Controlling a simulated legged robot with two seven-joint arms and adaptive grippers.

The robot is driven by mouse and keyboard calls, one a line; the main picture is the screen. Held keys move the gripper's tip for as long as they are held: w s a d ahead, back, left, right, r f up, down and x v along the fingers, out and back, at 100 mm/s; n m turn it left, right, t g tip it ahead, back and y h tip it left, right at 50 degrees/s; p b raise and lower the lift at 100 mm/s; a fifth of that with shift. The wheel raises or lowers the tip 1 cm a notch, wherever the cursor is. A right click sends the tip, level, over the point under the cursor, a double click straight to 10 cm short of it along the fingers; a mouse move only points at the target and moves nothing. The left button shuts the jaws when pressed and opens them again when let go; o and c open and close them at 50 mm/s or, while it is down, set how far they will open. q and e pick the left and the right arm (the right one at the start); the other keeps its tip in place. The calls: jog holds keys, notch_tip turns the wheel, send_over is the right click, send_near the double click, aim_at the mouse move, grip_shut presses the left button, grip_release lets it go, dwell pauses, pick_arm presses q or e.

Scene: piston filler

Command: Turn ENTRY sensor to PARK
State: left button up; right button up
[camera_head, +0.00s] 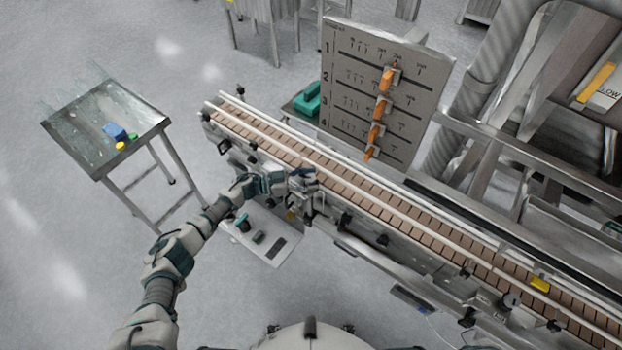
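My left arm comes in from the left, and its gripper (312,187) is at the near rail of the conveyor (370,203). It is beside or touching a small grey bracket part there; I cannot tell whether its fingers are open or shut. No label reading ENTRY or PARK is legible. A small panel (262,236) with a teal knob (243,223) and dark parts sits below the gripper, on the near side of the conveyor. My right gripper is not in view.
A grey board (350,95) with numbered rows and several orange sliders (387,80) stands behind the conveyor. Metal machine framing fills the right. The floor at lower left is clear.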

pick_arm(q)
jog(key=s+a, duration=0.1)
jog(key=a, duration=1.1)
jog(key=shift+s, duration=0.3)
jog(key=shift+f, duration=0.15)
